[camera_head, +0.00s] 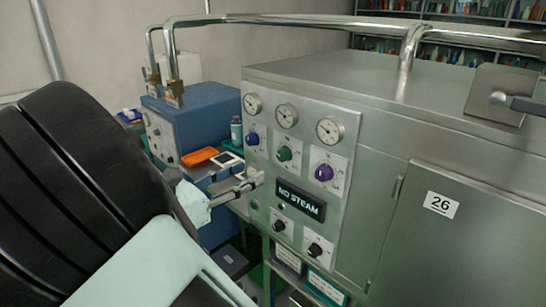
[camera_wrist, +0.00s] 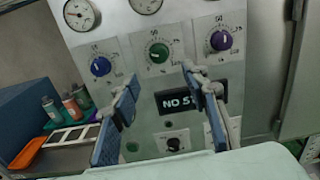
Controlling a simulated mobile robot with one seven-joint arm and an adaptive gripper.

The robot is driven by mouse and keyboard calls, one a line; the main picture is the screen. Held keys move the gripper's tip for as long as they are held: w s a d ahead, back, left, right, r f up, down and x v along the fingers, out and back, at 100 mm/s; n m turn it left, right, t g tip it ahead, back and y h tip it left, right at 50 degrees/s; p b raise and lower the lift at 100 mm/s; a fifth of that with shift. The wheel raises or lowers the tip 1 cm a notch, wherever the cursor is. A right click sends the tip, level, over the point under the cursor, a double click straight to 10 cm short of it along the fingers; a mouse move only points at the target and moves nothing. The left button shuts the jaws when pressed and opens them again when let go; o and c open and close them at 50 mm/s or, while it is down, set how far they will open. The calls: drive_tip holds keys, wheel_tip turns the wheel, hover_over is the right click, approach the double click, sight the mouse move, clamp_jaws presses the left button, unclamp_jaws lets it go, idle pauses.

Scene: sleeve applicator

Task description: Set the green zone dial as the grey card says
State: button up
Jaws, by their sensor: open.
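The green dial (camera_head: 284,154) is the middle of three zone dials on the steel front panel, below a round gauge. It also shows in the wrist view (camera_wrist: 158,52), on a pale scale plate whose marks are too small to read. My gripper (camera_head: 250,181) is open and empty in front of the panel, left of and below the green dial. In the wrist view the two blue-padded fingers (camera_wrist: 160,80) stand apart, with the green dial beyond and slightly above their tips. I cannot make out a grey card with readable text.
A blue dial (camera_head: 252,138) is left of the green one and a purple dial (camera_head: 324,172) right of it. Below are a NO STEAM display (camera_head: 300,199) and two black knobs.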

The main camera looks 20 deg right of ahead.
sight(281, 157)
drive_tip(key=x, duration=1)
drive_tip(key=shift+w+d, duration=0.2)
drive_tip(key=shift+d, duration=0.15)
drive_tip(key=shift+c, duration=0.2)
clamp_jaws()
drive_tip(key=shift+m, duration=0.4)
drive_tip(key=m+b, duration=0.1)
drive_tip(key=m, duration=0.4)
drive_tip(key=shift+f+m+b, duration=0.2)
drive_tip(key=shift+m+b, duration=0.1)
drive_tip(key=shift+b, duration=0.05)
drive_tip(key=m+b, duration=0.3)
drive_tip(key=m, duration=0.1)
drive_tip(key=shift+f, duration=0.1)
drive_tip(key=shift+m+b, duration=1.3)
drive_tip(key=shift+s+r, duration=0.1)
drive_tip(key=shift+r, duration=0.1)
